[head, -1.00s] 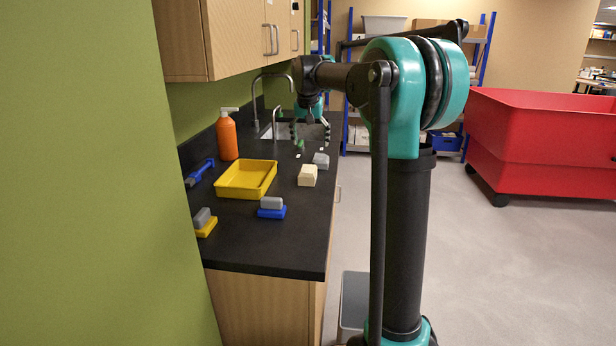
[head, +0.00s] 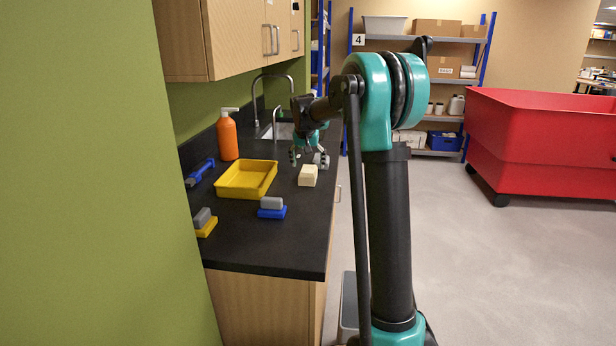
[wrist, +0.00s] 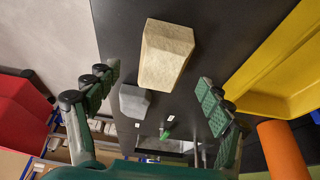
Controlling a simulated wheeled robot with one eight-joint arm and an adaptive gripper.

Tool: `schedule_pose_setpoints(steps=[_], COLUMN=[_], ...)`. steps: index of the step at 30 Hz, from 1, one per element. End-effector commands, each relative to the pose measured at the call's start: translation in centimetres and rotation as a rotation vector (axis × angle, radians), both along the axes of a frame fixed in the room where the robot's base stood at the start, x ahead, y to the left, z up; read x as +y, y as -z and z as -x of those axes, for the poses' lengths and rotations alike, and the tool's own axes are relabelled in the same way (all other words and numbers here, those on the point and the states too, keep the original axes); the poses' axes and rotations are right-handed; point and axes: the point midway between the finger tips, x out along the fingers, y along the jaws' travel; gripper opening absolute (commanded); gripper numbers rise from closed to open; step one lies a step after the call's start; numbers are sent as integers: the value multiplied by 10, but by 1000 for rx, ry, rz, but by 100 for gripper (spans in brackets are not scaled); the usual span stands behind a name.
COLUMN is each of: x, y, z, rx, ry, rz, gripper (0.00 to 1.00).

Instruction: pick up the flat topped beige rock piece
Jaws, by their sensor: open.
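The beige rock piece (head: 307,175) is a pale block with a flat top, lying on the black counter (head: 262,238) near its right edge. In the wrist view the beige rock piece (wrist: 166,54) shows large at the upper middle, between and beyond the fingertips. My gripper (head: 308,158) is open and empty, just behind and above the beige piece in the head view. In the wrist view my gripper (wrist: 160,84) has its two green-padded fingers spread wide, touching nothing that I can see.
A grey rock (wrist: 134,101) lies close to the beige one. A yellow tray (head: 222,191), an orange bottle (head: 228,138), a blue tool (head: 200,172), and grey pieces on a blue block (head: 271,212) and a yellow block (head: 207,229) are on the counter. A sink lies behind.

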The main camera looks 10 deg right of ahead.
Motion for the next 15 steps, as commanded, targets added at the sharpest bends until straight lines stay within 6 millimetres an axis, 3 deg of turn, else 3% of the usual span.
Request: schedule_pose_setpoints(steps=[9,15], x=[-1,-2], y=[37,44], z=[-18,-21], rx=[0,0], ry=[0,0], rz=[0,0], gripper=[80,80])
